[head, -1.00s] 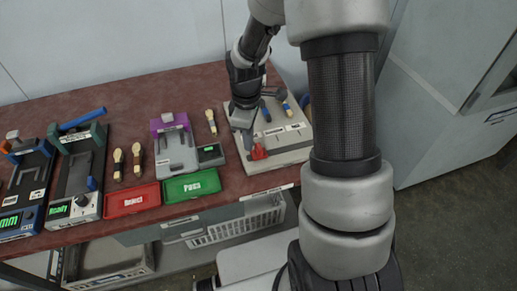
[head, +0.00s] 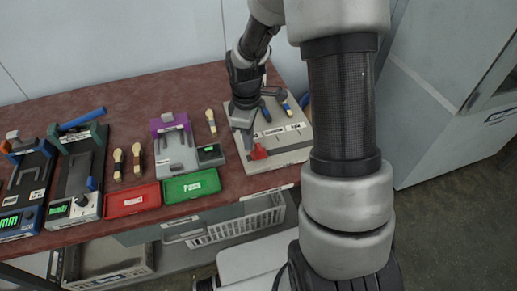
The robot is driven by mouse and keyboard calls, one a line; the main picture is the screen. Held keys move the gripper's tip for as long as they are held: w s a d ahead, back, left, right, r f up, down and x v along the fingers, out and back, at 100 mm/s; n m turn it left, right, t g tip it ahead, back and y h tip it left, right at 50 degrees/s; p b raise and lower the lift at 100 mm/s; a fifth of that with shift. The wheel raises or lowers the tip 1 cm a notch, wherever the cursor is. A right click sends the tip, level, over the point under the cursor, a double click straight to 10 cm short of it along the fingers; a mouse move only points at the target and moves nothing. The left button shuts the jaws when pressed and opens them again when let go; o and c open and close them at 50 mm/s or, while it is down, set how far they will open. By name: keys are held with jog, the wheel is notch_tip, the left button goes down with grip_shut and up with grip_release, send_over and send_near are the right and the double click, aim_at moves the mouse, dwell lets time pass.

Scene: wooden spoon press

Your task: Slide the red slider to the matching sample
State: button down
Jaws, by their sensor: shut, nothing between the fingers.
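The red slider (head: 258,152) sits near the front left of a pale grey panel (head: 285,157) at the right part of the bench. My gripper (head: 246,140) is shut and empty. It points down at the slider's back left side; I cannot tell whether it touches. Small blue-handled pieces stand at the back of the panel, one of them a blue piece with a pale tip (head: 285,107). My arm hides part of the panel's right side, and the matching sample cannot be made out.
A red tray (head: 132,199) and a green tray (head: 191,186) lie at the bench's front edge. A purple-topped device (head: 170,122) stands behind the green tray. Wooden spoons (head: 118,163) lie left of it. A teal device (head: 75,180) stands farther left.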

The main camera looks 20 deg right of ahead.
jog(key=shift+f, duration=0.1)
jog(key=shift+f+b, duration=0.8)
jog(key=shift+f, duration=0.2)
jog(key=shift+d+p, duration=1.55)
jog(key=shift+d, duration=6.8)
jog(key=shift+a, duration=0.65)
notch_tip(320, 180, up, 7)
jog(key=p, duration=0.5)
